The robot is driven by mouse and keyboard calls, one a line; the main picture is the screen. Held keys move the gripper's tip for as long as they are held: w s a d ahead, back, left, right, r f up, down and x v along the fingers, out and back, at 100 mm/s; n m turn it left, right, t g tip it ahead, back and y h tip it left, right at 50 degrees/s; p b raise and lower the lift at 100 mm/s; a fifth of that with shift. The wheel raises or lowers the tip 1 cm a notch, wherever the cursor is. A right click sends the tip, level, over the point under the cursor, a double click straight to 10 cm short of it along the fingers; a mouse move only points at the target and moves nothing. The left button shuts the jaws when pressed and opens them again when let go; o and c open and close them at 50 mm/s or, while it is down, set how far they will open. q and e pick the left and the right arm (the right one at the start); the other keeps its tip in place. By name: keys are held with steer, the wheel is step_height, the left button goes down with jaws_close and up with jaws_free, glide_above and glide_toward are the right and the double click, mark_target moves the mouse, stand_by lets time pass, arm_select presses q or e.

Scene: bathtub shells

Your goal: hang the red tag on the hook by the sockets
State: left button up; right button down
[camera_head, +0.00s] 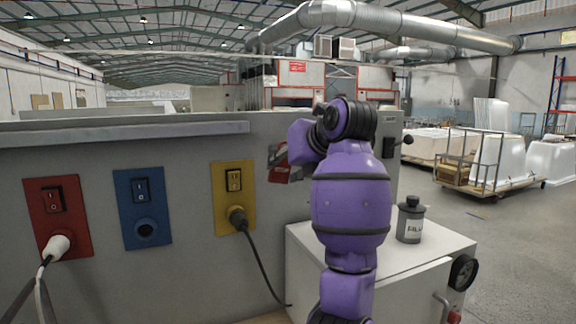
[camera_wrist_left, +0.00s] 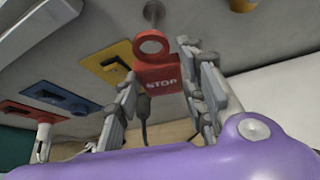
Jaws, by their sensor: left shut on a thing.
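The red tag (camera_wrist_left: 158,76) with white STOP lettering and a ring at its top shows in the left wrist view. My left gripper (camera_wrist_left: 164,88) is shut on it, one finger on each side. A metal hook (camera_wrist_left: 153,12) sticks out from the wall just above the ring; I cannot tell whether they touch. In the head view the tag (camera_head: 279,156) is partly covered by my left gripper (camera_head: 285,168), to the right of the yellow socket (camera_head: 234,190). The hook cannot be made out there. My right gripper is not in view.
A red socket (camera_head: 58,212) with a white plug and a blue socket (camera_head: 143,205) are on the grey wall panel (camera_head: 100,165). A black cable hangs from the yellow socket. A grey bottle (camera_head: 411,222) stands on the white cabinet (camera_head: 443,243) at the right.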

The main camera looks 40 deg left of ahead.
arm_select(q)
steer(key=shift+w+r+x, duration=0.1)
steer(key=shift+r+x, duration=0.05)
steer(key=shift+x, duration=0.75)
steer(key=shift+w+r+x, duration=0.1)
steer(key=shift+r+x, duration=0.05)
steer(key=shift+x, duration=0.8)
steer(key=shift+w+r+x, duration=0.15)
steer(key=shift+x, duration=0.75)
steer(key=shift+a, duration=0.15)
steer(key=o, duration=1.2)
steer(key=shift+o, duration=0.2)
steer(key=v, duration=1.2)
